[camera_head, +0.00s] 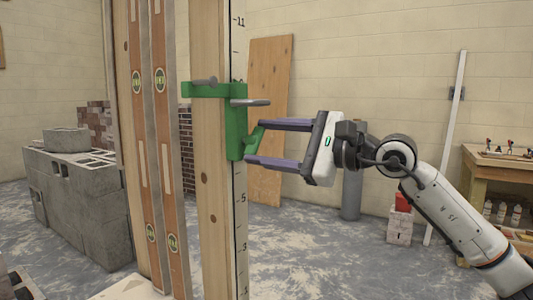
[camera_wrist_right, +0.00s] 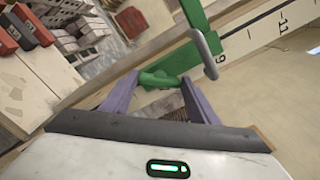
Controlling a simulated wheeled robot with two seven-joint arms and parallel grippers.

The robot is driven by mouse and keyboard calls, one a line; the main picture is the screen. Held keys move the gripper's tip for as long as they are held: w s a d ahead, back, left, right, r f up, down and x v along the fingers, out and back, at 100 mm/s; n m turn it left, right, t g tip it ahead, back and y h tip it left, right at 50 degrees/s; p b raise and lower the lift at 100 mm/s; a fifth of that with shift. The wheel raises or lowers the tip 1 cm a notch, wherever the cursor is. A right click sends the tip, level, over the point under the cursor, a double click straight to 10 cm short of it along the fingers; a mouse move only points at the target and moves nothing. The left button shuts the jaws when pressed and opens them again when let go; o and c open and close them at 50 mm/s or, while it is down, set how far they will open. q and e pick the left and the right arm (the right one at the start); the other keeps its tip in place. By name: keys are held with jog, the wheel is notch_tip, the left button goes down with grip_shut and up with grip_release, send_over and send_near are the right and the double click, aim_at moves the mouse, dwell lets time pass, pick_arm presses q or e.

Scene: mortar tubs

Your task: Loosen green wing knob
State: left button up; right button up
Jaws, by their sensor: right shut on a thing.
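The green wing knob (camera_head: 254,139) sticks out from the right side of a green clamp (camera_head: 235,122) on a wooden post (camera_head: 207,190). My right gripper (camera_head: 251,142) comes from the right, its two purple fingers above and below the knob, shut on it. In the right wrist view the knob (camera_wrist_right: 158,79) lies between the fingertips (camera_wrist_right: 160,84); part of it is hidden by the fingers. The clamp (camera_wrist_right: 190,45) rises behind it with a grey bent rod (camera_wrist_right: 205,45). My left gripper is not in view.
A marked measuring strip (camera_head: 240,215) runs down the post beside the clamp. Two spirit levels (camera_head: 160,190) stand left of the post. Grey blocks (camera_head: 75,190) are stacked at left. A plywood board (camera_head: 270,80) leans on the wall. A workbench (camera_head: 490,165) is at right.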

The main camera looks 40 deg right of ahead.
jog(key=n+b, duration=0.1)
jog(key=n, duration=0.1)
jog(key=shift+f+n, duration=0.1)
jog(key=shift+n, duration=0.3)
jog(key=shift+n+b, duration=0.3)
jog(key=shift+n, duration=0.9)
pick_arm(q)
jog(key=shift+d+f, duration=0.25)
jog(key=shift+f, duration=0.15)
pick_arm(e)
jog(key=shift+n, duration=1.2)
jog(key=o, duration=1)
jog(key=shift+o, duration=0.2)
pick_arm(q)
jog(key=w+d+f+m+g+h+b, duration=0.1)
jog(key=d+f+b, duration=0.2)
jog(key=b, duration=0.6)
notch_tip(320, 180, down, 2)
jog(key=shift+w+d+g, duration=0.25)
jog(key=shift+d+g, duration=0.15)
pick_arm(e)
jog(key=v, duration=1)
jog(key=shift+s, duration=0.15)
